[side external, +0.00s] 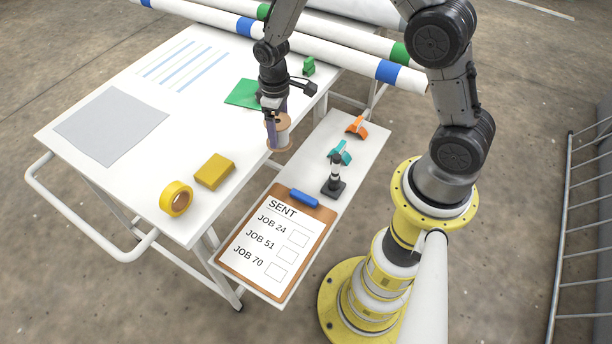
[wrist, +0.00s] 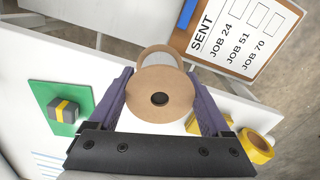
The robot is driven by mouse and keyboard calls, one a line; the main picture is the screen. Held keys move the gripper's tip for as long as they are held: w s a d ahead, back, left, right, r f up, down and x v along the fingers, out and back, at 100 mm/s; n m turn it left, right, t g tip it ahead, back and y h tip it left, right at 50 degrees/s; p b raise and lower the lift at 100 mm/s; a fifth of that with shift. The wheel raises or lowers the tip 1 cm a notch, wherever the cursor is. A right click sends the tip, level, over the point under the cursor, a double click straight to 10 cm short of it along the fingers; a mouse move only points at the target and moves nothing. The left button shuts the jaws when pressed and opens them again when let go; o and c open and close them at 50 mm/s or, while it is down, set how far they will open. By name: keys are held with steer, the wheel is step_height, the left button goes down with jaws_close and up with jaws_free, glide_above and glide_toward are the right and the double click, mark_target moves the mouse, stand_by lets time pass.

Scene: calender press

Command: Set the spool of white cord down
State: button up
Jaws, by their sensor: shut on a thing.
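The spool of white cord (side external: 278,134) has tan flanges and hangs upright between the fingers of my gripper (side external: 275,122), by the right edge of the white table (side external: 130,75). In the wrist view the spool (wrist: 160,88) sits between the two purple fingers of my gripper (wrist: 162,98), its round upper flange with a dark centre hole facing the camera. The lower flange shows beyond it, over the table's edge. The cord itself is mostly hidden by the fingers and flange. I cannot tell whether the spool's underside touches the table.
A green pad (side external: 240,93) bears a grey block with a yellow band (wrist: 62,110). A yellow block (side external: 214,171) and yellow tape roll (side external: 176,198) lie nearer. A grey sheet (side external: 110,122) lies left. A lower side shelf holds a clipboard (side external: 232,243), a black stamp (side external: 334,182) and clamps.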

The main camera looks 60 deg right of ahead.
steer(key=s+d+f, duration=0.5)
steer(key=s+f, duration=0.1)
glide_toward(309, 176)
steer(key=shift+f, duration=2.2)
steer(key=shift+f, duration=0.1)
steer(key=o, duration=1.3)
steer(key=shift+c, duration=0.2)
